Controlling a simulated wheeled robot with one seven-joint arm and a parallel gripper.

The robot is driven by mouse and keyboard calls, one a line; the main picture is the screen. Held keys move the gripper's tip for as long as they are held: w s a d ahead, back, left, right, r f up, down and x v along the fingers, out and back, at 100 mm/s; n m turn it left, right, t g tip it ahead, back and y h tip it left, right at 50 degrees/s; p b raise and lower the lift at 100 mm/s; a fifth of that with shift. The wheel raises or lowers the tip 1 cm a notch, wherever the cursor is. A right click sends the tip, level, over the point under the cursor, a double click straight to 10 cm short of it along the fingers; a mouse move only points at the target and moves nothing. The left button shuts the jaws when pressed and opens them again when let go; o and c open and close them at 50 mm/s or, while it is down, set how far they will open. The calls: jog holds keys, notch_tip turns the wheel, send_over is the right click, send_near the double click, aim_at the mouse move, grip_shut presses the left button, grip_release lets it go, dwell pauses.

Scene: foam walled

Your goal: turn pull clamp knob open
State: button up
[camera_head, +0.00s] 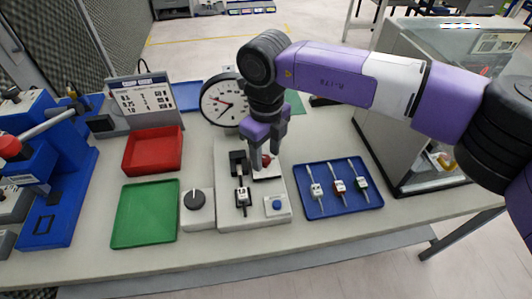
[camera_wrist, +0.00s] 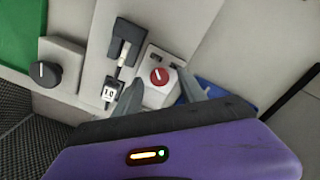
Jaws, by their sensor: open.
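A red round knob (camera_head: 266,160) with a pale bar across its face sits on a light block at the back of the grey fixture base (camera_head: 265,219). In the wrist view the red knob (camera_wrist: 159,76) shows between and beyond my fingers. My gripper (camera_head: 262,153) is open, pointing down, close above the red knob; contact cannot be told. Left of the knob is a black clamp-like holder (camera_head: 238,160) with a metal shank and a small white tag marked 10 (camera_wrist: 109,93). A black dial (camera_head: 194,200) sits on a separate light box to the left. No label names the pull clamp knob.
A blue tray (camera_head: 325,207) with three tagged tools lies right. Green (camera_head: 146,213) and red (camera_head: 153,151) trays lie left. A round gauge (camera_head: 226,100) stands behind. A glass-sided cabinet (camera_head: 400,130) bounds the right.

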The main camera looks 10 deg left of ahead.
aim_at(265, 158)
notch_tip(265, 158, up, 7)
jog(key=shift+r+b, duration=0.2)
jog(key=shift+b, duration=0.2)
dwell(0.4)
